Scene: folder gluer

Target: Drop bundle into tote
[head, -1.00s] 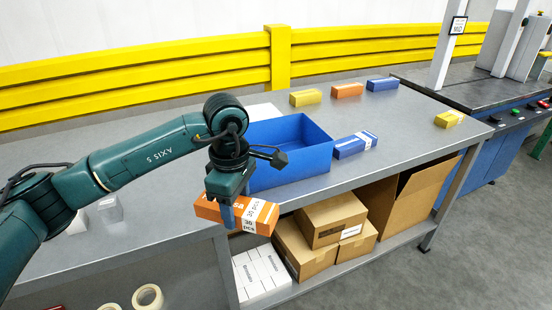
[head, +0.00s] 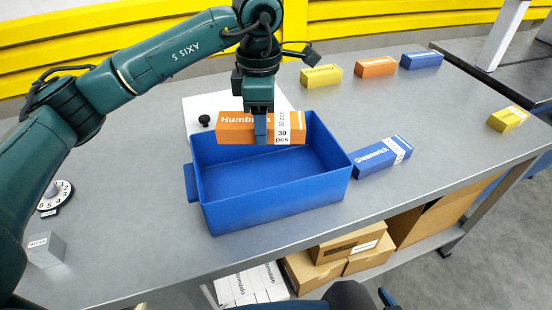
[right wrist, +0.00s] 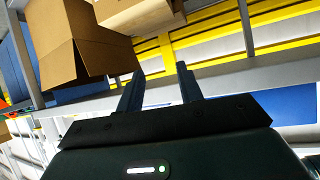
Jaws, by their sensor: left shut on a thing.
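My left gripper (head: 260,128) is shut on an orange bundle (head: 235,125) with a white "30 pcs" band and holds it level. In the head view the bundle shows over the back left part of the blue tote (head: 270,203); its exact height above the rim is hard to tell. The tote is open, stands on the grey table and looks empty in the part I see. My right gripper (right wrist: 160,88) shows in the right wrist view with its two fingers apart and nothing between them.
A blue Glasswick-like carton (head: 380,158) lies just right of the tote. Yellow (head: 321,76), orange (head: 375,67) and blue (head: 421,60) cartons stand at the back. A grey block (head: 45,249) and a dial (head: 55,197) are at left. Cardboard boxes (head: 345,245) sit below.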

